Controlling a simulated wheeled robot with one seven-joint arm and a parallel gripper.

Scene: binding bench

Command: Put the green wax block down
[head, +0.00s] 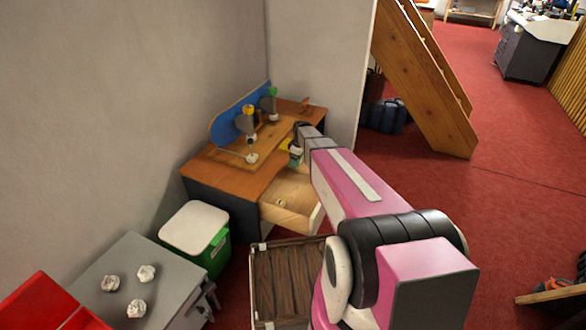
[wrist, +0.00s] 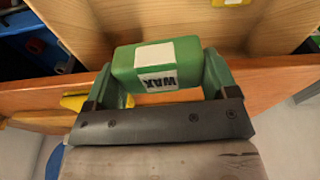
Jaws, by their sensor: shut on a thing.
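The green wax block (wrist: 187,53), with white labels reading WAX, sits between the two green fingers of my gripper (wrist: 160,72) in the wrist view. My gripper is shut on it. In the head view my gripper (head: 295,158) is by the front edge of the wooden bench (head: 217,172), near the open drawer (head: 292,213). The block is too small there to tell from the green fingers. In the wrist view the bench's orange-brown edge (wrist: 285,76) passes behind the block, with the pale drawer wood (wrist: 95,22) beyond.
A small yellowish item (head: 281,202) lies in the drawer. A yellow thing (wrist: 75,101) shows beside the left finger. A blue board (head: 228,121) and several tools stand at the bench's back. A green bin with a white lid (head: 194,229) and a wooden crate (head: 253,287) stand nearby.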

